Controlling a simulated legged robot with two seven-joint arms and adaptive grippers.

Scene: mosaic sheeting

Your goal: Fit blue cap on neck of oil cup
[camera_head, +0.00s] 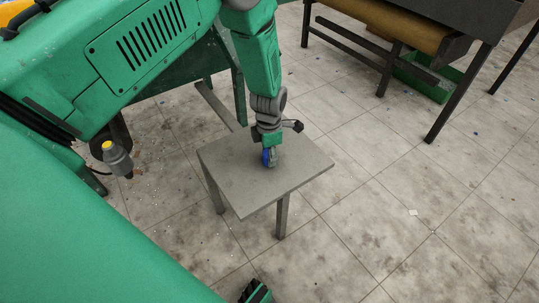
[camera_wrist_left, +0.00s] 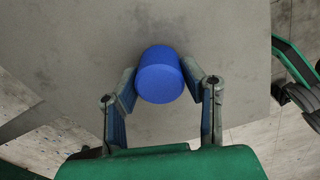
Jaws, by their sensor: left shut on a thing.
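The blue cap (camera_head: 265,158) is at the small grey table's top, a short solid cylinder. My left gripper (camera_head: 268,158) points down over the table and is shut on the cap. In the left wrist view the blue cap (camera_wrist_left: 160,75) sits between the two fingertips, which touch its sides. I cannot tell whether the cap still rests on the table. The oil cup (camera_head: 118,160) appears to be the grey cup with a yellow top on the green machine's side, left of the table and apart from my gripper. My right gripper does not show clearly.
The small grey table (camera_head: 225,165) is otherwise bare. The large green machine (camera_head: 60,215) fills the left side. A dark bench with a brown roll (camera_head: 400,25) and a green crate (camera_head: 428,80) stand at the upper right. Tiled floor is open at the lower right.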

